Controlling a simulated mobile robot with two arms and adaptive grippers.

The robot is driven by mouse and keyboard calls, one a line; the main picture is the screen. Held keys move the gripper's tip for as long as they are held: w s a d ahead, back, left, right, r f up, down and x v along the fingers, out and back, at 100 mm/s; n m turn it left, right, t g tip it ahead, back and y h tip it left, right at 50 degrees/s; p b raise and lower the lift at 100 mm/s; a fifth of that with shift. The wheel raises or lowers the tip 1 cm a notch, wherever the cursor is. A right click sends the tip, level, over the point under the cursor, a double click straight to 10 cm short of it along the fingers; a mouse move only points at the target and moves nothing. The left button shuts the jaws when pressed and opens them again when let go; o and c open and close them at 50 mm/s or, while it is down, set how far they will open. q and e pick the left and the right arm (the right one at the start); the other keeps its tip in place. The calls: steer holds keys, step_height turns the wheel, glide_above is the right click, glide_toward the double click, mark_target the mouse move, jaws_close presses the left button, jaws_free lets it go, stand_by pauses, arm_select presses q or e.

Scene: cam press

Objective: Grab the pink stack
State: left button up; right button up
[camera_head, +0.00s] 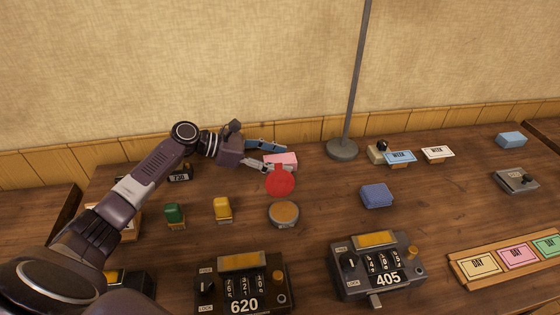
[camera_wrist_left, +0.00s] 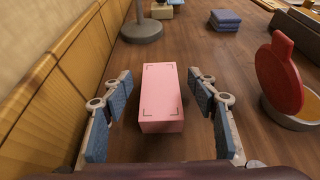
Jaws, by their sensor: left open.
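The pink stack (camera_head: 283,160) lies on the wooden table near the back wall, partly hidden by my left gripper in the head view. In the left wrist view the pink stack (camera_wrist_left: 161,97) is a pink block with dark corner marks on its top. My left gripper (camera_head: 266,157) is open. In the left wrist view its blue-padded fingers (camera_wrist_left: 160,118) are on both sides of the near part of the stack, with a gap on each side. My right gripper is not in view.
A red disc (camera_head: 280,182) with an open round tin (camera_head: 284,214) stands right by the pink stack. A lamp base (camera_head: 342,150) and a blue stack (camera_head: 377,195) are further right. The wooden wall panel (camera_wrist_left: 58,75) runs close to my left gripper.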

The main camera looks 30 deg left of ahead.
arm_select(q)
steer(key=shift+w+d+f, duration=0.25)
steer(key=shift+w+d, duration=0.05)
steer(key=shift+d, duration=0.05)
steer(key=c, duration=1.3)
steer(key=shift+r, duration=0.2)
